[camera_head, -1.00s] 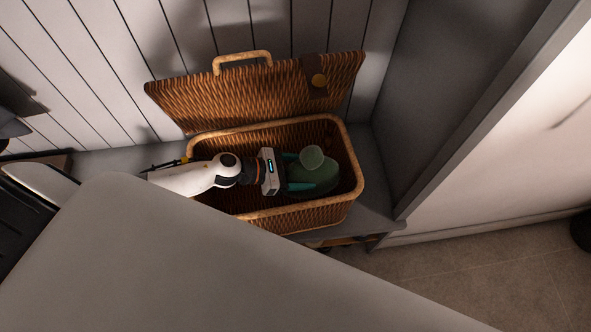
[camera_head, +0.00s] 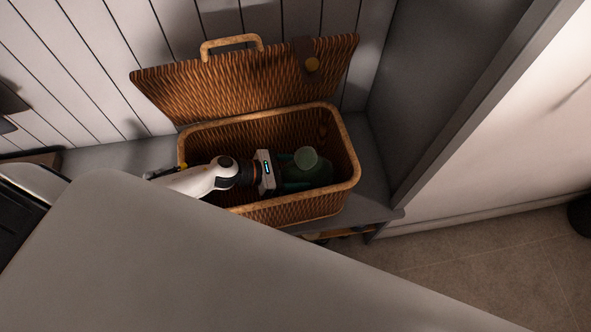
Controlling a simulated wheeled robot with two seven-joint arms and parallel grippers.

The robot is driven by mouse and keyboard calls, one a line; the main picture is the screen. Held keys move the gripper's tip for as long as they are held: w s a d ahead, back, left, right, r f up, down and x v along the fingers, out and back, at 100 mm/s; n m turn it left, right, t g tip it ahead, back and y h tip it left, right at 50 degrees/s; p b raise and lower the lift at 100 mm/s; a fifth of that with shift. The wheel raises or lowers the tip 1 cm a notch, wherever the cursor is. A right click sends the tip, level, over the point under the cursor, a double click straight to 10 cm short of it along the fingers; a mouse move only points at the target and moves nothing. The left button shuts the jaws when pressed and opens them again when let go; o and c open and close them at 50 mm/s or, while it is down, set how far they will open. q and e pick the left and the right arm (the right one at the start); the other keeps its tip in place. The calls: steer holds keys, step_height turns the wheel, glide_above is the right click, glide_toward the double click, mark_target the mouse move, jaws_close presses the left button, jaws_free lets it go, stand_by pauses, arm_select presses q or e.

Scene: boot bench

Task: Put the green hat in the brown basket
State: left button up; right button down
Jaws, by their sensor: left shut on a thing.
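The brown basket (camera_head: 345,140) is wicker and stands on the grey bench with its lid (camera_head: 245,85) raised against the panelled wall. The green hat (camera_head: 308,163), with a paler pompom-like top, is inside the basket's opening, toward the right part. My left gripper (camera_head: 296,172) reaches in from the left over the basket's rim and is shut on the hat. Its fingers are partly lost in shadow, and the hat's underside is hidden, so I cannot tell whether it touches the basket floor. My right gripper is out of view.
A large grey surface (camera_head: 200,265) fills the lower left foreground. A grey side panel (camera_head: 440,90) rises right of the basket. The bench (camera_head: 368,205) has a little bare room at the basket's right. Tiled floor (camera_head: 460,270) is open at lower right.

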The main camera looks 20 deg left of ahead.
arm_select(q)
steer(key=shift+a+f, duration=0.15)
steer(key=shift+f, duration=0.15)
steer(key=o, duration=1)
steer(key=shift+r, duration=0.35)
steer(key=shift+r+p, duration=0.45)
steer(key=shift+p, duration=0.3)
steer(key=b+v, duration=0.1)
steer(key=v, duration=1)
steer(key=shift+s+a, duration=0.25)
steer(key=shift+s, duration=0.1)
